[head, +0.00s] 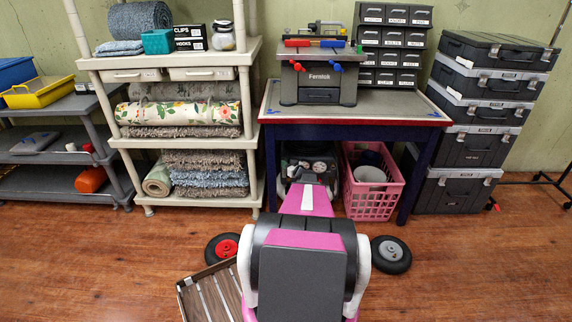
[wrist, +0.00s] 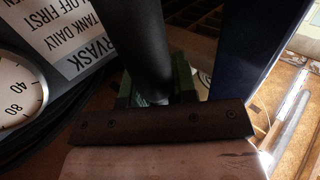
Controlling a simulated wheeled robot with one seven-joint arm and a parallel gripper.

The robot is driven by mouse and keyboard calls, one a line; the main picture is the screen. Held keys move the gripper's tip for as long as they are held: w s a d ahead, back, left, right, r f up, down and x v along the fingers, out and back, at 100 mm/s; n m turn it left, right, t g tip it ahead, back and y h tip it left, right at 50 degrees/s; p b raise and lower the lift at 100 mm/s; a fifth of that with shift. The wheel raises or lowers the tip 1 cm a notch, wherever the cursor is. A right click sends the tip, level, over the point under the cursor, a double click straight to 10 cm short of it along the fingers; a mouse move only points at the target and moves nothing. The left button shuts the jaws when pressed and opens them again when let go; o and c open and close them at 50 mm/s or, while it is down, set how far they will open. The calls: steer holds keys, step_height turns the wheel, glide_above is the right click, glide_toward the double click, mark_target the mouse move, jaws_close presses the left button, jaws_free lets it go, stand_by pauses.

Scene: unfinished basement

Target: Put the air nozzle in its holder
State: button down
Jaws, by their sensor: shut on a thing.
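In the wrist view my gripper (wrist: 155,94) is shut, with a dark cylindrical thing (wrist: 143,45) between its greenish fingers. This looks like the air nozzle, but its far end is dark and hard to make out. In the head view my arm reaches under the workbench (head: 400,108), and I cannot pick out the gripper or the nozzle there. A machine with round gauges (head: 314,165), apparently an air compressor, stands under the bench. A white gauge (wrist: 16,92) is close on the left in the wrist view. I cannot identify the holder in either view.
A blue bench leg (wrist: 240,62) is close to the right of my gripper. A pink crate (head: 374,198) stands right of the compressor. A printed label (wrist: 78,38) is near the gauge. Shelves (head: 190,145) stand left, stacked black cases (head: 470,150) right.

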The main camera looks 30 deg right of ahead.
steer(key=shift+f, duration=2.25)
steer(key=shift+f, duration=2.4)
steer(key=c, duration=0.8)
jaws_free()
steer(key=s, duration=0.3)
steer(key=s+d, duration=0.1)
steer(key=s, duration=0.3)
steer(key=s+d, duration=0.1)
steer(key=s, duration=0.2)
steer(key=shift+s, duration=0.35)
